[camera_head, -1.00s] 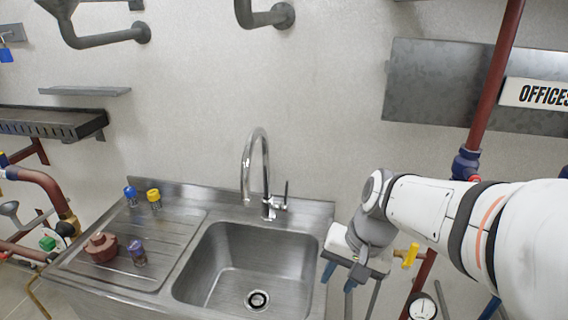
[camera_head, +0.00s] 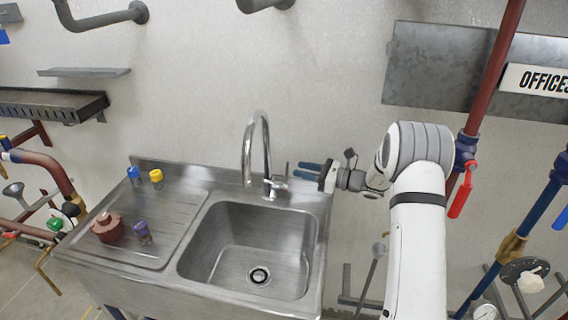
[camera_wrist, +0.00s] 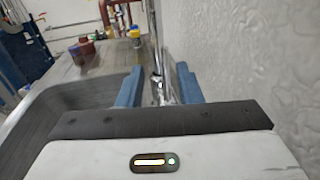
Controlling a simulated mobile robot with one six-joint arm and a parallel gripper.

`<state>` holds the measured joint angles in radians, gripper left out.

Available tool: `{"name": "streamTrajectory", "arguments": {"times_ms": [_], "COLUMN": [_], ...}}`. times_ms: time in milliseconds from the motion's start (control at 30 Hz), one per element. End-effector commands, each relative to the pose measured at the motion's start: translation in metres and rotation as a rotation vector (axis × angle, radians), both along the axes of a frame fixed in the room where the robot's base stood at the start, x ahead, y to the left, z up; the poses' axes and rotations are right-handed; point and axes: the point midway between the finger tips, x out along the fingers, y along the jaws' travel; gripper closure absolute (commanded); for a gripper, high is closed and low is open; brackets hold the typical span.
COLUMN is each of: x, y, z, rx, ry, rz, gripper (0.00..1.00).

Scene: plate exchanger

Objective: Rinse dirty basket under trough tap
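The sink trough (camera_head: 225,240) is an empty steel basin with a drain. A tall curved tap (camera_head: 267,150) stands at its back, with a thin upright lever (camera_head: 287,168) at its right. My gripper (camera_head: 299,169) is open, its blue fingers pointing left at the lever. In the wrist view the tap (camera_wrist: 157,88) shows between the open fingers (camera_wrist: 158,82); contact cannot be told. On the ridged drainboard stand a purple-topped cylinder (camera_head: 142,233) and a reddish-brown lidded part (camera_head: 106,228). I cannot tell which of the small items is the dirty basket.
A blue-capped (camera_head: 133,174) and a yellow-capped cylinder (camera_head: 156,178) stand at the drainboard's back. The wall is close behind the tap. Pipes and a red-handled valve (camera_head: 462,190) stand at the right. A slotted shelf (camera_head: 50,105) hangs at the left.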

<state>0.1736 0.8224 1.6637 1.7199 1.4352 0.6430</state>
Motion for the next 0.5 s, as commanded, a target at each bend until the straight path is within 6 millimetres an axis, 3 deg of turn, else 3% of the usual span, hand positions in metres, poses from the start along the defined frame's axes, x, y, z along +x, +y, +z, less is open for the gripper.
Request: {"name": "streamTrajectory", "arguments": {"times_ms": [167, 500], "x": [0.01, 0.029], "y": [0.008, 0.057], "z": [-0.002, -0.002], "rx": [0.026, 0.023], "ry": [0.01, 0.009], "rz": [-0.016, -0.014], "gripper": [0.68, 0.68]}}
